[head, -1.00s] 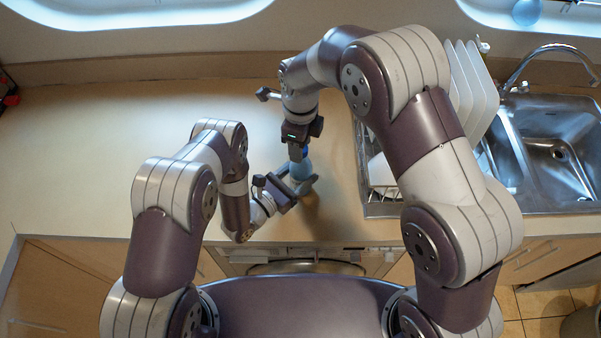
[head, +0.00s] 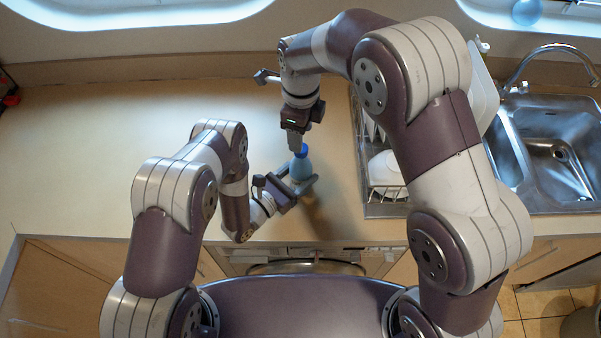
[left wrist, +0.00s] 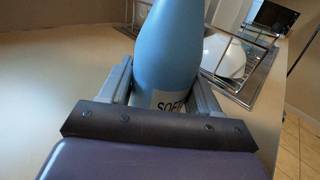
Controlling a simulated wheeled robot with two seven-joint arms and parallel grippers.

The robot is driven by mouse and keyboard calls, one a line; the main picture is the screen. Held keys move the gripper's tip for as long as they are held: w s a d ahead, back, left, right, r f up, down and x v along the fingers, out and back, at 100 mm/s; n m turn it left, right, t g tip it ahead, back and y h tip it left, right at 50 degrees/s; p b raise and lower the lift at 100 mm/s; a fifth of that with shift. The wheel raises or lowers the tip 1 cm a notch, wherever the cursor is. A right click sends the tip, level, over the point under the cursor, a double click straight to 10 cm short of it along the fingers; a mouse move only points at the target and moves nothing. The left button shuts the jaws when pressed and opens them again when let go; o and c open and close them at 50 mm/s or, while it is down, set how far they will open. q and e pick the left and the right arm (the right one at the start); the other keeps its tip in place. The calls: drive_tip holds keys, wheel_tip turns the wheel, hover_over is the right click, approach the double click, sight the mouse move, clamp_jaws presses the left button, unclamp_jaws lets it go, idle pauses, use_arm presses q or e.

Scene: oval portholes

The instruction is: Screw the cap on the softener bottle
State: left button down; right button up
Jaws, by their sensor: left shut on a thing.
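The light-blue softener bottle (head: 301,169) stands upright on the counter, and its body and part of its label show in the left wrist view (left wrist: 168,50). My left gripper (head: 298,180) is shut around the bottle's body, one finger on each side, as the left wrist view also shows (left wrist: 163,88). A darker blue cap (head: 301,150) shows at the bottle's top in the head view; how tightly it sits cannot be seen. My right gripper (head: 295,141) points down right at the cap, its fingers partly overlapping it. Whether they touch it or are open is unclear.
A dish rack (head: 384,207) with white dishes stands right of the bottle, beside the metal sink (head: 560,150) and its faucet (head: 545,50). The counter (head: 110,150) to the left is clear. Its front edge lies close to the bottle.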

drive_tip(key=shift+w+a+r, duration=0.1)
drive_tip(key=shift+w+r, duration=0.15)
drive_tip(key=shift+r, duration=0.15)
drive_tip(key=shift+r+n, duration=0.25)
drive_tip(key=shift+n, duration=0.85)
drive_tip(key=n, duration=0.3)
drive_tip(key=shift+r, duration=0.3)
drive_tip(key=n, duration=0.4)
drive_tip(key=shift+r, duration=0.25)
drive_tip(key=n, duration=0.4)
drive_tip(key=shift+r, duration=0.2)
drive_tip(key=n, duration=0.4)
drive_tip(key=shift+r, duration=0.2)
drive_tip(key=n, duration=0.3)
drive_tip(key=shift+s+r+n, duration=0.1)
drive_tip(key=shift+r+n, duration=0.05)
drive_tip(key=shift+n, duration=0.25)
drive_tip(key=n, duration=0.6)
drive_tip(key=shift+s, duration=0.15)
drive_tip(key=n, duration=0.4)
